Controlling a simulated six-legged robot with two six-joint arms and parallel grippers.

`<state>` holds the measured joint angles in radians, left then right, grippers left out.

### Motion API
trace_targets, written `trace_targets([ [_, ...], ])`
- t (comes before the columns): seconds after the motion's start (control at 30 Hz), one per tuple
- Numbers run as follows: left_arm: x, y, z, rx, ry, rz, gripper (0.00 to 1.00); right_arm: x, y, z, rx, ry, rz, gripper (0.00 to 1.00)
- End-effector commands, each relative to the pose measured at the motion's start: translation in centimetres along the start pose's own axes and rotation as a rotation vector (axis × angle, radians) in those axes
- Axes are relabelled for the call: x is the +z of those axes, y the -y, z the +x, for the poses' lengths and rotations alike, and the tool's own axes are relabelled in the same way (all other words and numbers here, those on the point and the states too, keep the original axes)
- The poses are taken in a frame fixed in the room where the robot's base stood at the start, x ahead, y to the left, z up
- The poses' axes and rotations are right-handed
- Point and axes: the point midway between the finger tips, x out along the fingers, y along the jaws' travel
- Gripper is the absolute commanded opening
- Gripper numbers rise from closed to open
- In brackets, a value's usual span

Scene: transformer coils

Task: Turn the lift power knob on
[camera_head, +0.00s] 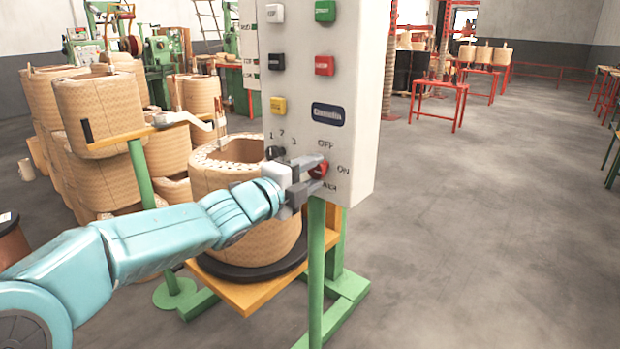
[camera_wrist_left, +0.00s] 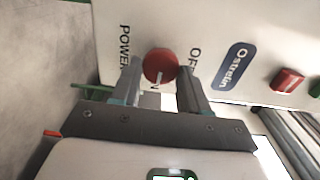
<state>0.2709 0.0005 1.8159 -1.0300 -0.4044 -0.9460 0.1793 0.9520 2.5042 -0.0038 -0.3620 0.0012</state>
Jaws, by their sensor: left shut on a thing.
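The red power knob (camera_head: 319,169) is on the lower right of a light grey control panel (camera_head: 350,60), by the OFF, ON and POWER lettering. My left gripper (camera_head: 308,178) reaches it from the left and is shut on it. In the left wrist view the round red knob (camera_wrist_left: 160,65) sits between the two fingertips of my left gripper (camera_wrist_left: 159,80), with the lettering partly hidden by the fingers. The knob's pointer direction cannot be told. My right gripper is not in view.
Above the knob are a blue label (camera_head: 328,114), a yellow button (camera_head: 278,106) and several other buttons; a black selector (camera_head: 274,153) is to its left. A large tan coil (camera_head: 240,165) stands behind the panel.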

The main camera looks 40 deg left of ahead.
Motion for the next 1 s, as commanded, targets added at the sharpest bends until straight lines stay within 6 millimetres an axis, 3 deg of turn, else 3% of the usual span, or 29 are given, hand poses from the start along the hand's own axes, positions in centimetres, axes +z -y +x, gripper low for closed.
trace_targets([
  [0.4,0.0,0.1,0.0,-0.001,0.0,0.009,0.14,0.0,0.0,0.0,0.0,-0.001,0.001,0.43],
  [0.43,0.0,0.1,0.0,-0.001,0.0,0.009,0.51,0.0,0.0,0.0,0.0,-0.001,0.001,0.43],
  [0.5,0.0,0.1,0.0,-0.001,0.0,0.009,0.69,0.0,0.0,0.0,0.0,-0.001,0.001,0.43],
  [0.83,0.0,0.1,-0.4,-0.001,0.0,0.007,0.69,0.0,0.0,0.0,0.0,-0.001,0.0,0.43],
  [1.0,0.1,0.3,-3.1,-0.002,0.004,0.007,0.69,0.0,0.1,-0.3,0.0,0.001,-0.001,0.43],
])
